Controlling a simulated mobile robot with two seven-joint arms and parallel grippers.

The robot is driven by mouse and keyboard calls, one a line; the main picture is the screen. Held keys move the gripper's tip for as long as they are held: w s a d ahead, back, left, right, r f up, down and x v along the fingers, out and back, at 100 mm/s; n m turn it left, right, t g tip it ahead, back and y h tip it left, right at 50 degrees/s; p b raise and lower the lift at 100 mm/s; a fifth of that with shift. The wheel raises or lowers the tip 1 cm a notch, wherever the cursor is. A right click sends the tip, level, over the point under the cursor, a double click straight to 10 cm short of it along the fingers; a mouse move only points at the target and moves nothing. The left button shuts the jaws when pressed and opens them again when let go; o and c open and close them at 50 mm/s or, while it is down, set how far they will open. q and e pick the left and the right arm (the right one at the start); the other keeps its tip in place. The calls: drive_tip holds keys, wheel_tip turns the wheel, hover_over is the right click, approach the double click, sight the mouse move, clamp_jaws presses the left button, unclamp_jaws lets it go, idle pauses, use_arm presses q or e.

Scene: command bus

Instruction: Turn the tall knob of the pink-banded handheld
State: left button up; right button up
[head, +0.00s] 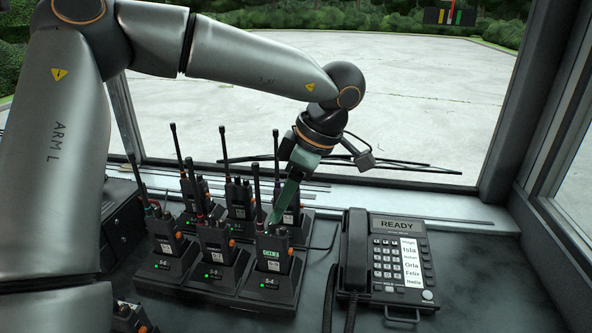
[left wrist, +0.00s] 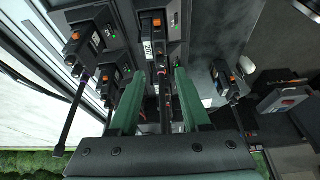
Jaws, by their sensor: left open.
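Several black handhelds with antennas stand upright in a charging dock (head: 215,292). My left gripper (head: 271,221) reaches down from above, its green fingers at the top of the front right handheld (head: 274,255), which has a lit green screen. In the left wrist view my left gripper (left wrist: 162,73) is open, with a handheld (left wrist: 153,40) and its antenna between and beyond the fingers. I cannot tell whether the fingers touch a knob. The colour bands are too small to tell surely which handheld is pink-banded. My right gripper is not in view.
Neighbouring handhelds stand close to the left and behind, such as the front middle one (head: 214,246), with tall antennas. A desk phone (head: 403,252) with a handset is to the right. Another handheld (head: 130,319) shows at the lower left. The windscreen is behind.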

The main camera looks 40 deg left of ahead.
use_arm(q)
drive_tip(key=p+v, duration=0.1)
drive_tip(key=v, duration=0.7)
idle(0.4)
